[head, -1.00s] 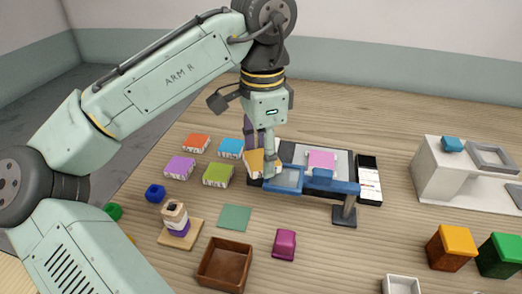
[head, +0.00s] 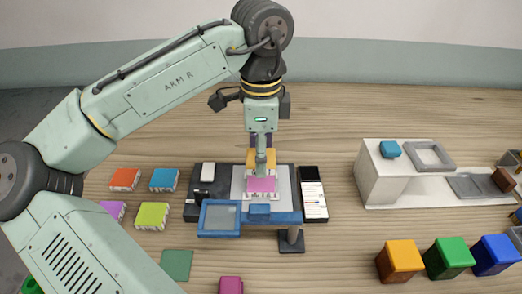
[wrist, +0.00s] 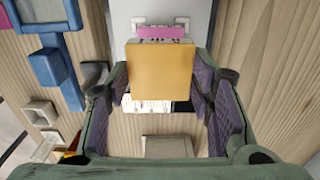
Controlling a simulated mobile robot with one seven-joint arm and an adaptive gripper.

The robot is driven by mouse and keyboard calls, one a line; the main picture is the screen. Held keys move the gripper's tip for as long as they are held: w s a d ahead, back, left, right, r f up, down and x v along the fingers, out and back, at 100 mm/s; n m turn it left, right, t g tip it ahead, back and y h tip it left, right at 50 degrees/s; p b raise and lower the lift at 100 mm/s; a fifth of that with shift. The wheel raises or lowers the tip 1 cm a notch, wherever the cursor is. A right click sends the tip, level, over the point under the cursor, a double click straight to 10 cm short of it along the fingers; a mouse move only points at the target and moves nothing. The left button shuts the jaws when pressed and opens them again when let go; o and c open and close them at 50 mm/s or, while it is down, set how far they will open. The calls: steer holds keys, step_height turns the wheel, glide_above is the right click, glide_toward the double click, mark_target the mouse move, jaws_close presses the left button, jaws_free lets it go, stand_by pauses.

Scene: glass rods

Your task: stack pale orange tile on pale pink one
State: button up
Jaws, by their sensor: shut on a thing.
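My gripper (head: 262,163) is shut on the pale orange tile (head: 251,160), with the two purple-padded fingers on either side of it in the wrist view. The orange tile (wrist: 162,70) fills the middle of that view. The pale pink tile (head: 261,185) lies on a light plate (head: 239,178) on the dark device. The orange tile is held close over the far part of the pink one. In the wrist view the pink tile (wrist: 160,32) shows only as a strip past the orange tile's edge. I cannot tell whether the two touch.
Red, blue, purple and green tiles lie to the left, the green one (head: 152,216) nearest the device. A white block (head: 385,178) stands to the right.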

mark_target(261, 181)
step_height(261, 181, down, 2)
steer(key=shift+f+b, duration=0.25)
steer(key=shift+b, duration=0.85)
steer(key=shift+f+b, duration=0.55)
steer(key=shift+f, duration=0.6)
steer(key=o, duration=1.3)
steer(key=shift+o, duration=0.2)
